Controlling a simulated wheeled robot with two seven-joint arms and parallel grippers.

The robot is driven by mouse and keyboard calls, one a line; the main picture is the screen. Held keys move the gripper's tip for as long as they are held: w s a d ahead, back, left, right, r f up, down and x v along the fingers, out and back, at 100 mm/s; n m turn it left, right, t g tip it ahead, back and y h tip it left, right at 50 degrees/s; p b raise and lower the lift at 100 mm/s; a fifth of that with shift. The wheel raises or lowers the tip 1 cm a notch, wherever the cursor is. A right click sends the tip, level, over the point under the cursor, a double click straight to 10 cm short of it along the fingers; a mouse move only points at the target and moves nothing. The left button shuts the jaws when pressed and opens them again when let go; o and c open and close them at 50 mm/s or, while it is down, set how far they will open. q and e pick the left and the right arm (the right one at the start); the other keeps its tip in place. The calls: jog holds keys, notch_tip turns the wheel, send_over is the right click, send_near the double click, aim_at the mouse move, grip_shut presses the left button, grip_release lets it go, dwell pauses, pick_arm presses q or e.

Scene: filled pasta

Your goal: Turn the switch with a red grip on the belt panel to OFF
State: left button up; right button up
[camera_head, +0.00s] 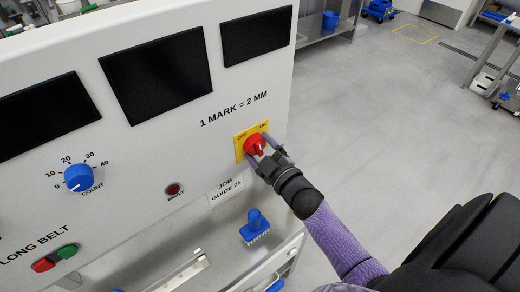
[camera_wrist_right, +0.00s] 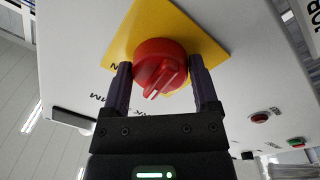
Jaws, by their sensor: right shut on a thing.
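The switch's red grip (camera_head: 254,143) sits on a yellow plate (camera_head: 240,151) at the right end of the white belt panel. OFF is printed at the plate's upper left and ON at its upper right. My right gripper (camera_head: 265,156) comes from the lower right and is shut on the red grip. In the right wrist view the red grip (camera_wrist_right: 160,62) is between the two fingers, with its raised ridge and white mark showing. I cannot tell which label the mark points at. The fingers hide part of the plate's lower right. My left gripper is out of view.
The panel also has a blue count dial (camera_head: 78,178), a small dark red button (camera_head: 173,190), green (camera_head: 67,251) and red (camera_head: 43,265) buttons and dark screens (camera_head: 157,75). Open floor (camera_head: 370,130) lies to the right.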

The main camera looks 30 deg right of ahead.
jog(key=n+b, duration=0.1)
jog(key=n, duration=0.6)
jog(key=shift+y, duration=0.4)
dwell(0.3)
jog(key=o, duration=1.1)
jog(key=shift+s, duration=0.1)
jog(key=s, duration=0.6)
jog(key=s+d, duration=0.1)
jog(key=s, duration=0.2)
jog(key=shift+s+f+p, duration=0.25)
jog(key=shift+s+p, duration=0.1)
jog(key=shift+s, duration=0.1)
